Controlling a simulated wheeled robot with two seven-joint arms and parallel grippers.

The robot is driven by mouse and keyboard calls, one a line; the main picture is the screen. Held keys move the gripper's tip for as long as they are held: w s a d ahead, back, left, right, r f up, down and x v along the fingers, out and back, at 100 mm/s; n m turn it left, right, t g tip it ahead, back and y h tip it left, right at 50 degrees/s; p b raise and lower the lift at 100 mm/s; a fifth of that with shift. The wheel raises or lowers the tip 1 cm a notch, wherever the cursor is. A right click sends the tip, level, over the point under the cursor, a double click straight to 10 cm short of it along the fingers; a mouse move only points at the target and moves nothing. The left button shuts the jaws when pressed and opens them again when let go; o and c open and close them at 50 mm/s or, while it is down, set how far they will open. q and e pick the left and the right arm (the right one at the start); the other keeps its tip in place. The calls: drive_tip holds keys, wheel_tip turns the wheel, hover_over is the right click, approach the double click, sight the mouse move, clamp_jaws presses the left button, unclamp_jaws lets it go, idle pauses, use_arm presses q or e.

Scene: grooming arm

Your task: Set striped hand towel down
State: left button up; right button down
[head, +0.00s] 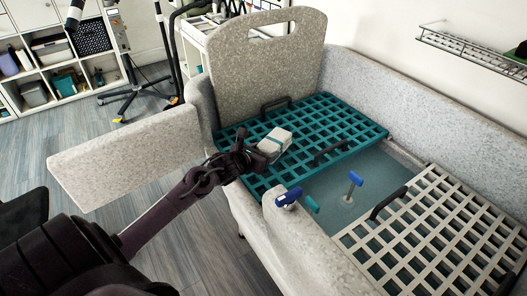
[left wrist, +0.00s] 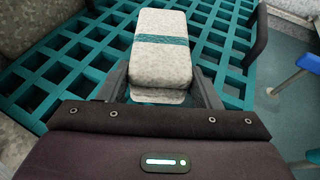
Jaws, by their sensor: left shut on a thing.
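The striped hand towel (head: 275,144) is a folded, speckled off-white bundle with a teal stripe. My left gripper (head: 256,157) is shut on its near end. In the left wrist view the towel (left wrist: 161,47) sticks out forward from between the fingers (left wrist: 160,97). The towel is over the teal grid (head: 346,116) of the grooming tub; I cannot tell whether it touches the grid. My right gripper is not in view.
The tub's speckled back panel (head: 262,70) rises behind the grid, and a flat side panel (head: 125,157) juts left. A cream grid (head: 435,235) lies at right. Bare teal grid surrounds the towel.

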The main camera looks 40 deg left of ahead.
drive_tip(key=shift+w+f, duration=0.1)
use_arm(q)
drive_tip(key=o, duration=0.9)
drive_tip(key=shift+o, duration=0.6)
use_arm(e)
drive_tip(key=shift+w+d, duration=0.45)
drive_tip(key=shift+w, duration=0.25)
use_arm(q)
drive_tip(key=shift+r, duration=0.1)
drive_tip(key=v, duration=1)
drive_tip(key=shift+s, duration=0.2)
drive_tip(key=shift+v, duration=0.8)
drive_tip(key=shift+r, duration=0.1)
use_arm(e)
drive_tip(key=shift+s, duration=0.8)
